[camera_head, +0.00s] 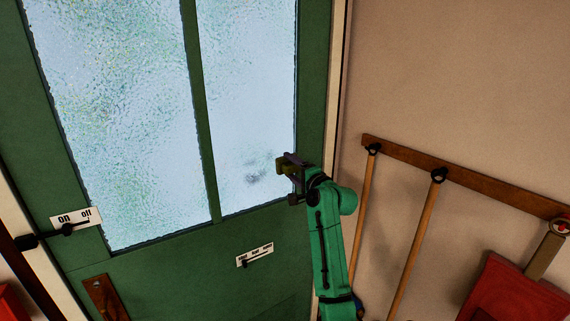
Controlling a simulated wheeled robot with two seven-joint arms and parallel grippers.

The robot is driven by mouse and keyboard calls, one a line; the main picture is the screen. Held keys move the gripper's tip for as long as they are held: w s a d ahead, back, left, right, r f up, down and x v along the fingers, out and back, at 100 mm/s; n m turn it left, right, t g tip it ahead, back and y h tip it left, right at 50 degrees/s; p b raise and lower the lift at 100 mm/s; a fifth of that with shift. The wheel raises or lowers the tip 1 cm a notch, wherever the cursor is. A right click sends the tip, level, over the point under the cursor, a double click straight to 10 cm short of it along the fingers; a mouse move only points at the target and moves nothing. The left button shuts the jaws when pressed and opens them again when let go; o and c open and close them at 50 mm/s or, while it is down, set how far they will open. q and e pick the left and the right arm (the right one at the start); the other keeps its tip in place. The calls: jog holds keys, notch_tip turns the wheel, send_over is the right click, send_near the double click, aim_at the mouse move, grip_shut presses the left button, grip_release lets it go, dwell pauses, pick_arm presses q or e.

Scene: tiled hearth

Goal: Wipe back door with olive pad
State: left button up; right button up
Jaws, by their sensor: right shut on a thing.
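The back door (159,264) is green with two tall frosted glass panes. A dark grey smudge (257,176) shows low on the right pane. My right gripper (288,171) is at the lower right corner of that pane, just right of the smudge. It is shut on the olive pad (283,166), a small block at its tips. The pad is close to the glass, but I cannot tell whether it touches. My left gripper is not in view.
A brown handle plate (106,297) is at lower left. A wooden rail (470,178) with hanging poles and a red dustpan-like thing (515,291) line the right wall.

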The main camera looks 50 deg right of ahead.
aim_at(295, 170)
jog(key=shift+s+a, duration=0.15)
jog(key=shift+s, duration=0.2)
jog(key=shift+v, duration=1.1)
jog(key=shift+s+a, duration=0.2)
jog(key=shift+s, duration=0.25)
jog(key=shift+w, duration=0.1)
jog(key=shift+w+d, duration=0.1)
